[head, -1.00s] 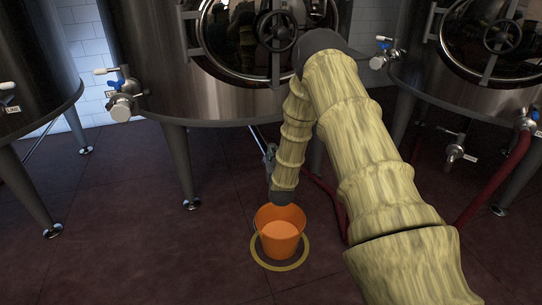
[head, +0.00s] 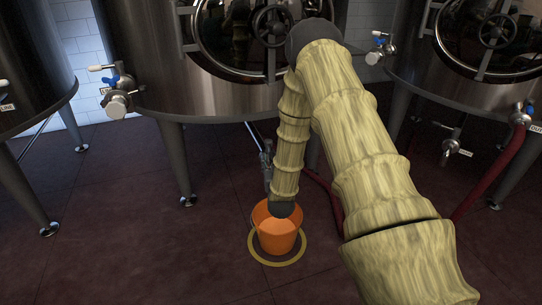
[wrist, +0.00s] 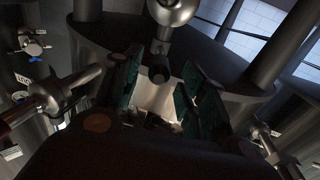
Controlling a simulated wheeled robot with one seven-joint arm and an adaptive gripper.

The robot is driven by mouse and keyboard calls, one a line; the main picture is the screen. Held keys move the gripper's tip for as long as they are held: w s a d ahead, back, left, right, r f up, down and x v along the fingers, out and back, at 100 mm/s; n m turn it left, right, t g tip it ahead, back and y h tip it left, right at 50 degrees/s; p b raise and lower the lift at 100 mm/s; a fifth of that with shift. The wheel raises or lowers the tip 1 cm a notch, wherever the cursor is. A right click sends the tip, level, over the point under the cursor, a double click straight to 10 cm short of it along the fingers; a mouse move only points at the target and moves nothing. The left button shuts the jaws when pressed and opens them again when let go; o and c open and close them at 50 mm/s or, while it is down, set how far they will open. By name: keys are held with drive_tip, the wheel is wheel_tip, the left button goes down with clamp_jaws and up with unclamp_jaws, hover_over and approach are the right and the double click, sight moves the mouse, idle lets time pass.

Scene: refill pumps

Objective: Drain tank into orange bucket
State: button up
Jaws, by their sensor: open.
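The orange bucket (head: 277,238) stands upright on the floor inside a yellow ring (head: 300,257), below the front of the middle steel tank (head: 165,80). A grey outlet pipe (head: 265,158) hangs under that tank, partly hidden behind my forearm. The dark end of my arm hangs over the bucket's rear rim in the head view, and my gripper's fingers are hidden there. In the wrist view my gripper (wrist: 162,88) is open, with teal-padded fingers either side of a dark pipe end and a pale patch. I cannot tell whether they touch the pipe.
A side valve with a blue part (head: 118,98) sticks out of the middle tank's left side. Other tanks stand left and right. A red hose (head: 492,178) runs down at the right, and another red hose passes behind my arm. Tank legs stand around; the floor at front left is clear.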

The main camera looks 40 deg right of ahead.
drive_tip(key=shift+v, duration=2.6)
drive_tip(key=shift+w, duration=0.1)
